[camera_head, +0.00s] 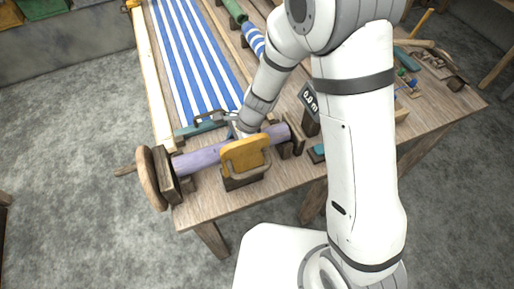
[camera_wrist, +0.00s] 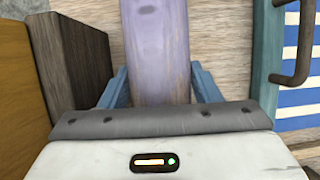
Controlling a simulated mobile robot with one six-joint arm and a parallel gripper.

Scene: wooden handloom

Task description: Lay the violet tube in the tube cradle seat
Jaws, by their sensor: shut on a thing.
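The violet tube (camera_head: 203,158) lies roughly level across the near end of the loom, running from a dark wooden block (camera_head: 172,181) at left to dark wooden supports (camera_head: 292,138) at right. These look like the cradle seat, but I cannot tell whether the tube rests in it or hangs just above. In the wrist view the tube (camera_wrist: 158,45) passes between the blue fingers of my gripper (camera_wrist: 158,72), shut on it. In the head view my gripper is mostly hidden behind the yellow piece and my wrist.
A yellow piece on a dark block (camera_head: 245,155) stands in front of the tube. A round wooden wheel (camera_head: 150,178) is at the left end. Blue-striped cloth (camera_head: 195,60) stretches behind, with a dark handle (camera_head: 210,117). Tools lie on the bench at right.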

